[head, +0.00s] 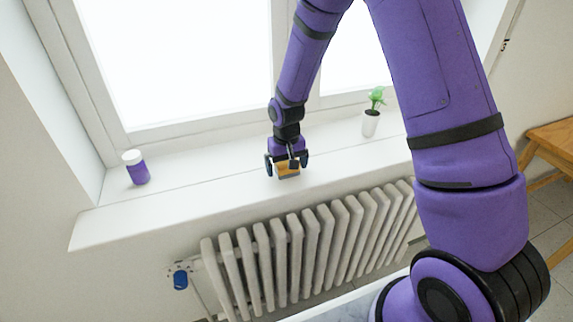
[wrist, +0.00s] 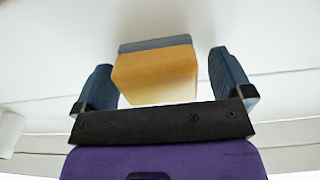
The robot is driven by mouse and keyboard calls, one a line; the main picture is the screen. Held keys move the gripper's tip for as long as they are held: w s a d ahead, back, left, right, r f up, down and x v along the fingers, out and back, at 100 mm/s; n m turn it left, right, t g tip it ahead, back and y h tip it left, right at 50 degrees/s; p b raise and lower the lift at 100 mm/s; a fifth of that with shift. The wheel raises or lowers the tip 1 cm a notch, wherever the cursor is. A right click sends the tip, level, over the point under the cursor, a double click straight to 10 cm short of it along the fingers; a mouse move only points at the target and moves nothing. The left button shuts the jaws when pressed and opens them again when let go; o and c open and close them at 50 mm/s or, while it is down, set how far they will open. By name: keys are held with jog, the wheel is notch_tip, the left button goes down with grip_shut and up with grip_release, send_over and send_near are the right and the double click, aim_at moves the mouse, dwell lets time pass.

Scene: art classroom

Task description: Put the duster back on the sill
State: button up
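The duster is a small wooden-yellow block with a grey layer along one side. In the head view the duster (head: 288,171) is at the middle of the white window sill (head: 220,185), below my gripper (head: 287,161), and appears to rest on it. In the wrist view the duster (wrist: 155,75) sits between the two blue fingers of my gripper (wrist: 165,85). A gap shows between the block and each finger, so my gripper is open around it and not holding it. The duster's underside is hidden.
A potted green plant (head: 371,115) stands to the right near the window. A radiator (head: 310,245) is below the sill, and a wooden table (head: 550,145) is at far right.

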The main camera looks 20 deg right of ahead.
aim_at(287, 162)
notch_tip(287, 162, up, 13)
jog(key=s+d+r+t, duration=0.2)
jog(key=s+d+r, duration=0.2)
jog(key=s+r, duration=0.85)
jog(key=s+d+r+t, duration=0.1)
jog(key=s+r, duration=0.3)
jog(key=s, duration=0.4)
jog(key=s+d+r+t, duration=0.2)
jog(key=s+r, duration=0.2)
jog(key=s, duration=0.5)
jog(key=shift+r, duration=0.2)
